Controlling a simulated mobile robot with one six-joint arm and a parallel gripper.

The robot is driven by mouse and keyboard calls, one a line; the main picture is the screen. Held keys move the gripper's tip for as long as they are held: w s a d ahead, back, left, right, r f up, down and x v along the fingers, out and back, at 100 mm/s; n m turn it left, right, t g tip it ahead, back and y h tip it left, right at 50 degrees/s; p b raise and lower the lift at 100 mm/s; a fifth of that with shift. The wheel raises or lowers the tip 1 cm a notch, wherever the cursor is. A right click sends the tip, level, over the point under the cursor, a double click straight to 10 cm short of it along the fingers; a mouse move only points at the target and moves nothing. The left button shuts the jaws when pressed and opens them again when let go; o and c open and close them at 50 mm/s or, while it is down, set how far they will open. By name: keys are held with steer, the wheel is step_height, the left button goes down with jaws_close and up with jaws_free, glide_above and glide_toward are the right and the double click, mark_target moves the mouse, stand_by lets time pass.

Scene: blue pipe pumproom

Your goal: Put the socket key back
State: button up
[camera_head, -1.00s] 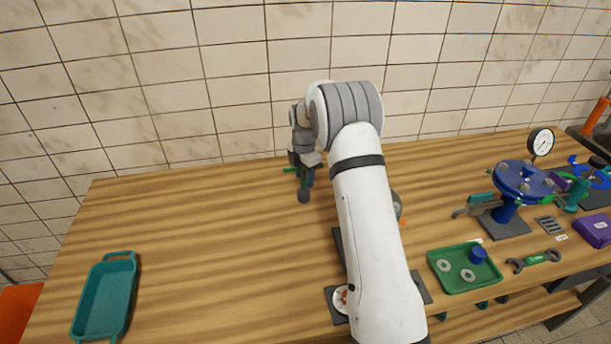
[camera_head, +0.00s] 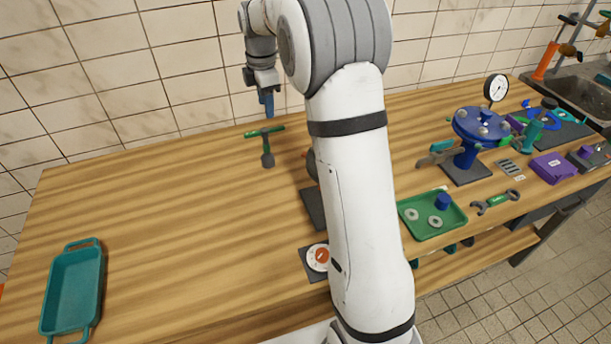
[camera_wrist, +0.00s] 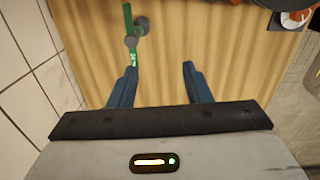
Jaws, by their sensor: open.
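The socket key (camera_head: 265,133) has a green T-shaped handle and a dark socket end. It is at the back of the wooden bench and appears to stand upright on its socket. My gripper (camera_head: 268,104) is open and empty, above and apart from the key. In the wrist view the key (camera_wrist: 130,52) lies beyond the tip of the left finger, not between the fingers of my gripper (camera_wrist: 160,68). No holder for the key can be made out; my arm hides part of the bench.
A teal tray (camera_head: 50,290) stands at the left. Right of my arm are a green tray (camera_head: 405,212) with rings and a blue part, a wrench (camera_head: 497,202), a blue valve (camera_head: 480,125) and a gauge (camera_head: 495,88). The tiled wall is close behind. The bench's left middle is clear.

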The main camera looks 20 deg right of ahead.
steer(key=s+r+m+t, duration=0.1)
steer(key=s+r+m, duration=0.3)
steer(key=s, duration=0.6)
steer(key=s+r+m+t, duration=0.1)
steer(key=s+r+m, duration=0.1)
steer(key=s+m, duration=0.55)
steer(key=s+f+m, duration=0.2)
steer(key=s+m, duration=0.1)
steer(key=s, duration=0.5)
steer(key=s+f+m, duration=0.2)
steer(key=s+m, duration=0.2)
steer(key=s, duration=0.4)
steer(key=shift+s+d+f+t, duration=0.2)
steer(key=shift+s+f+t, duration=0.05)
steer(key=shift+s+t, duration=0.15)
steer(key=shift+c, duration=0.8)
